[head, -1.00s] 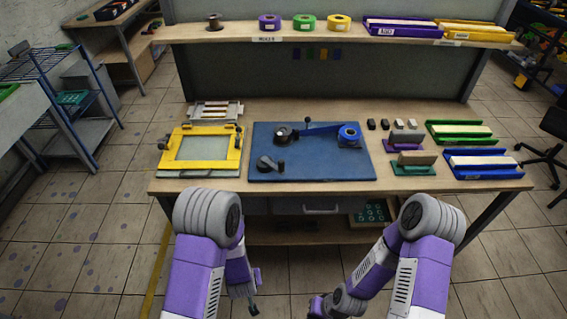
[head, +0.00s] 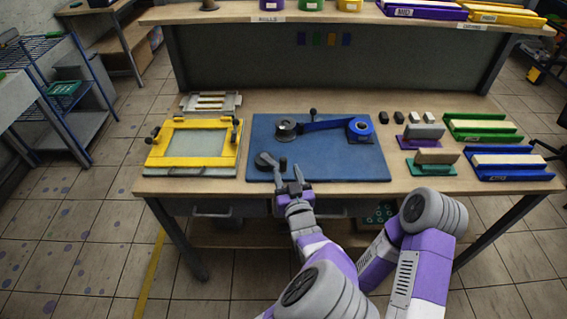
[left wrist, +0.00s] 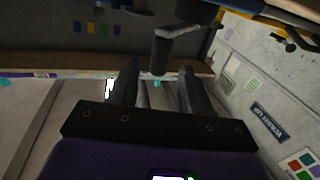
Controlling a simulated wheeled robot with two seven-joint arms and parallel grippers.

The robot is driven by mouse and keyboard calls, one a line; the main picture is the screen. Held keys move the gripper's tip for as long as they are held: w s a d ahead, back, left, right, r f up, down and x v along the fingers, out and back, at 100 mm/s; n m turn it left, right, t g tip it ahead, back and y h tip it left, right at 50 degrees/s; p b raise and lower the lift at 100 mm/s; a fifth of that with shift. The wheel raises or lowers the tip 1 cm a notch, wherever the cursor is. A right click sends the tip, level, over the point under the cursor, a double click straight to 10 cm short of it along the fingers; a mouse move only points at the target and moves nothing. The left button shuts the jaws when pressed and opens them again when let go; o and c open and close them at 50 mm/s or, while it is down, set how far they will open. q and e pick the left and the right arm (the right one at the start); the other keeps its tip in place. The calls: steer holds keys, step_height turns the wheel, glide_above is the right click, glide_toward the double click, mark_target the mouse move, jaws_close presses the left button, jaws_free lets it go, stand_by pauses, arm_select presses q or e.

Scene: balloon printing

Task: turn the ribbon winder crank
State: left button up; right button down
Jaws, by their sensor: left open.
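The ribbon winder is on a blue board (head: 340,165) on the bench. Its crank (head: 264,160) is at the board's front left, with a dark upright handle (head: 283,163). A dark spool (head: 285,130) stands behind, and blue ribbon runs from it to a blue roll (head: 359,128). My left gripper (head: 288,174) is open at the board's front edge, just in front of the crank handle. In the left wrist view the handle (left wrist: 160,55) appears between the two fingertips, with gaps on both sides; contact is not visible.
A yellow frame press (head: 193,143) stands left of the board. Small stamps (head: 420,132) and green (head: 483,128) and blue (head: 505,163) trays are to its right. A shelf (head: 330,15) with rolls runs above the back of the bench.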

mark_target(284, 166)
arm_select(q)
steer(key=shift+b+x, duration=0.3)
steer(key=shift+x, duration=2.1)
steer(key=shift+c, duration=0.2)
jaws_close()
